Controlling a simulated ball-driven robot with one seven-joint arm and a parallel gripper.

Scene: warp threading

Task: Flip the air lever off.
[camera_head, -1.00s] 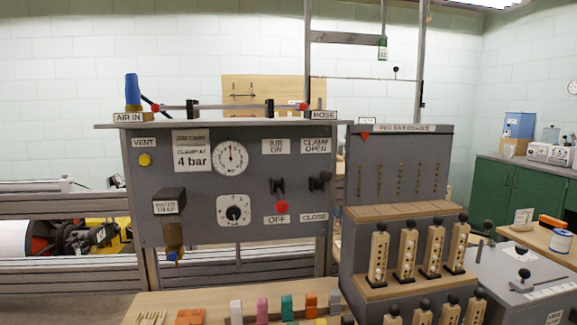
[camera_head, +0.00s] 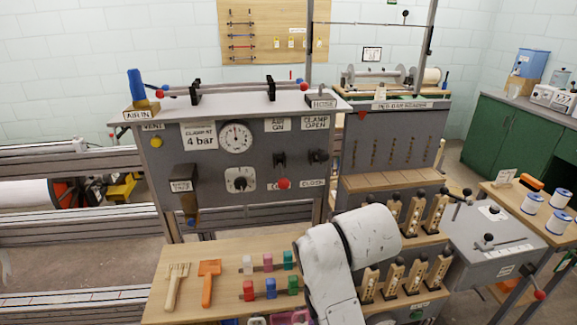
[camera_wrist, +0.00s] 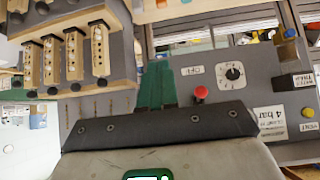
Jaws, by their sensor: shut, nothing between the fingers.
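The air lever (camera_head: 284,183) has a red ball knob and a black mount on the grey panel (camera_head: 215,210), below the AIR ON label (camera_head: 275,125). Its knob hangs low and partly covers the OFF label in the head view. In the wrist view the red knob (camera_wrist: 200,93) shows close to the OFF label (camera_wrist: 192,71), and my gripper's dark body hides the panel behind it. My gripper (camera_wrist: 157,68) has green fingers together, empty, beside the knob and apart from it in the picture. In the head view only my white arm shows; the fingers are hidden.
The black clamp lever (camera_head: 318,157) is right of the air lever. The gauge (camera_head: 236,137) and a dial (camera_head: 240,180) are left. The peg rack (camera_head: 395,150) with several wooden pegs stands right. A wooden bench (camera_head: 215,255) with tools and coloured blocks is in front.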

